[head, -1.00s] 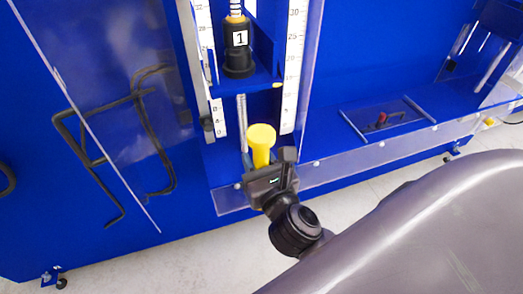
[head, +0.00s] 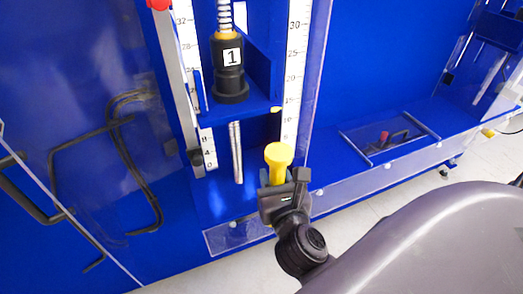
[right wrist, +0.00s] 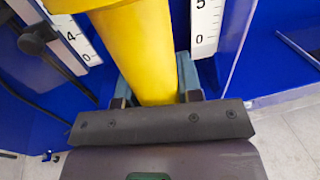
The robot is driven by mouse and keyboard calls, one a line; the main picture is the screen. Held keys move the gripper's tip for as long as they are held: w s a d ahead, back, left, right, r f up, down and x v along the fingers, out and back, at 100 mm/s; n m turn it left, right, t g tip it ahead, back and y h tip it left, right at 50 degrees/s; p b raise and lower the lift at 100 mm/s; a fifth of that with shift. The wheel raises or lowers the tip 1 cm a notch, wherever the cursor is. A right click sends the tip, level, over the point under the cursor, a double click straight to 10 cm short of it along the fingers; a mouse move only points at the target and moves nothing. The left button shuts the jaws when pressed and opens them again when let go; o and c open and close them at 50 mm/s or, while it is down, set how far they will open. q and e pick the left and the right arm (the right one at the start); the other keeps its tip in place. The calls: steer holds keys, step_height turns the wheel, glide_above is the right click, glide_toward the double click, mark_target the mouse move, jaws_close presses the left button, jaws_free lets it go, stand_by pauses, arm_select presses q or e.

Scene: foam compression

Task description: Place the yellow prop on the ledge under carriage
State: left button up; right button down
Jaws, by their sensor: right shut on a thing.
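The yellow prop (head: 279,162) is upright with a wide round top. My right gripper (head: 277,182) is shut on its lower shaft. In the right wrist view the yellow prop (right wrist: 140,50) stands between the two fingers of my right gripper (right wrist: 155,95). The carriage (head: 240,108) is a blue shelf on a vertical metal rod, carrying a black weight marked 1 (head: 231,80). The blue ledge (head: 215,196) lies below the carriage. The prop appears in front and to the right of the rod, near the ledge's front. My left gripper is not in view.
White rulers (head: 294,65) flank the carriage. A clear low guard (head: 235,235) runs along the ledge's front, and a black clamp (head: 196,157) sits at the left ruler. Black bent bars (head: 130,150) are on the left. A recess with a red-tipped part (head: 384,136) is at right.

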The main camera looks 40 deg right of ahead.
steer(key=w+d+f, duration=0.1)
steer(key=w+d, duration=0.1)
steer(key=w, duration=0.3)
steer(key=w+d+f+b, duration=0.1)
steer(key=w+d+f, duration=0.1)
steer(key=w, duration=0.4)
steer(key=shift+w+d+f, duration=0.2)
steer(key=shift+d+f, duration=0.1)
steer(key=shift+d, duration=0.1)
steer(key=c, duration=1.1)
jaws_free()
steer(key=shift+f, duration=0.1)
steer(key=shift+o, duration=0.2)
